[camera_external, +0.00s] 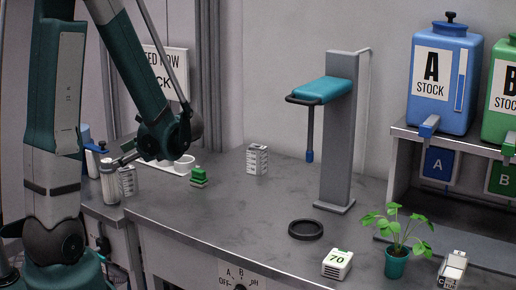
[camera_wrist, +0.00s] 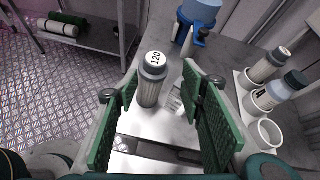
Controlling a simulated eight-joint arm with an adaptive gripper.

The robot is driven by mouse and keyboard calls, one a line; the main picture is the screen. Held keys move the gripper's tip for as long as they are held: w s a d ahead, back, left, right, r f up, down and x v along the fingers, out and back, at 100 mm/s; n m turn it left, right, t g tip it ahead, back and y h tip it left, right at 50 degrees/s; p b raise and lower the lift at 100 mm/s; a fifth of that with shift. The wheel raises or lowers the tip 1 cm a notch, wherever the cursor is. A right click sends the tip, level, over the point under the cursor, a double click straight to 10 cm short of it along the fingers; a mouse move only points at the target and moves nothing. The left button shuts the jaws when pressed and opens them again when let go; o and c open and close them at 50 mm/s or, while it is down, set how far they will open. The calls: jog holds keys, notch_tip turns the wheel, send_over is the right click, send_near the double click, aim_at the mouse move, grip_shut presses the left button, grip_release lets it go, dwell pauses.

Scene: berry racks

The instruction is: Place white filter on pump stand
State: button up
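My gripper (camera_external: 122,160) is at the left of the bench. In the wrist view its two green ribbed fingers (camera_wrist: 160,82) are wide apart, with nothing gripped. I cannot tell if this is the white filter. The likely pump stand is a grey column (camera_external: 337,150) with a teal arm (camera_external: 325,88) and a hanging rod, right of centre. A black ring (camera_external: 305,229) lies before it.
A white tray (camera_external: 172,170) holds cups and bottles, seen right in the wrist view (camera_wrist: 248,88). The bench middle is clear.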

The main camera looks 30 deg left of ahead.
aim_at(108, 165)
jog(key=shift+s+a+f+m+g+y+b, duration=0.35)
jog(key=shift+a+f+m+g+y, duration=0.2)
jog(key=shift+a+f, duration=0.2)
jog(key=shift+a, duration=0.15)
jog(key=shift+b+x, duration=0.75)
jog(key=shift+x, duration=2.5)
jog(key=shift+s+a, duration=0.1)
jog(key=shift+a, duration=0.05)
jog(key=b+x, duration=0.1)
jog(key=x, duration=0.4)
jog(key=shift+b, duration=0.35)
